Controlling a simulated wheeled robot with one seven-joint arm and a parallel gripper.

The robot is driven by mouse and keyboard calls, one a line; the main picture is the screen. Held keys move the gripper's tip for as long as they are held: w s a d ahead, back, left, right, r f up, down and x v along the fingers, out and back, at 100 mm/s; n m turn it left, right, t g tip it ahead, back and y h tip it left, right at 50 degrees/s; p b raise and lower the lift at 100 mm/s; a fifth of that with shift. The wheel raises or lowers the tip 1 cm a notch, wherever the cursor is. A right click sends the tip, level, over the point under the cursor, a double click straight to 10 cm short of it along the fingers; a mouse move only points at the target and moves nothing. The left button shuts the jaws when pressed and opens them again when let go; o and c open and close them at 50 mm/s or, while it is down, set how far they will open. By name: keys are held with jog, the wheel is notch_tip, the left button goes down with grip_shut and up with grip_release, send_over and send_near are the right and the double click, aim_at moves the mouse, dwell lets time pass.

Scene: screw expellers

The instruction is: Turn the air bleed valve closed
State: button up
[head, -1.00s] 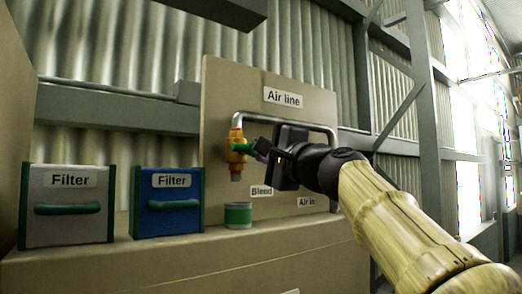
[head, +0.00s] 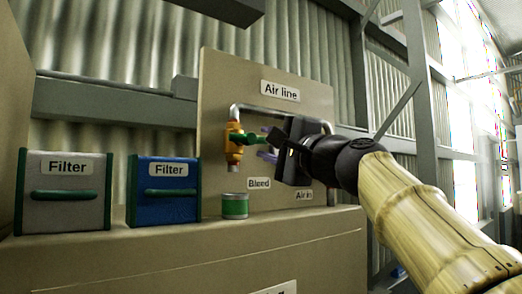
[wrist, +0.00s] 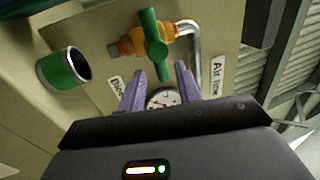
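The air bleed valve (head: 235,152) is an orange-brass body on the pipe at the left of the Air line panel. Its green handle (head: 246,138) lies crosswise to the body and pipe, which also shows in the wrist view (wrist: 153,38). My gripper (head: 267,143) is just right of the handle, with its dark body side-on.
A round gauge (wrist: 163,98) is partly hidden behind my gripper. A green can (head: 235,206) stands on the ledge below the valve. A grey filter box (head: 64,213) and a blue filter box (head: 163,211) stand to the left. The panel (head: 225,80) backs the valve.

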jog(key=b+v, duration=0.5)
jog(key=v, duration=0.8)
jog(key=shift+s+d, duration=0.2)
jog(key=shift+s, duration=0.1)
jog(key=shift+f, duration=0.15)
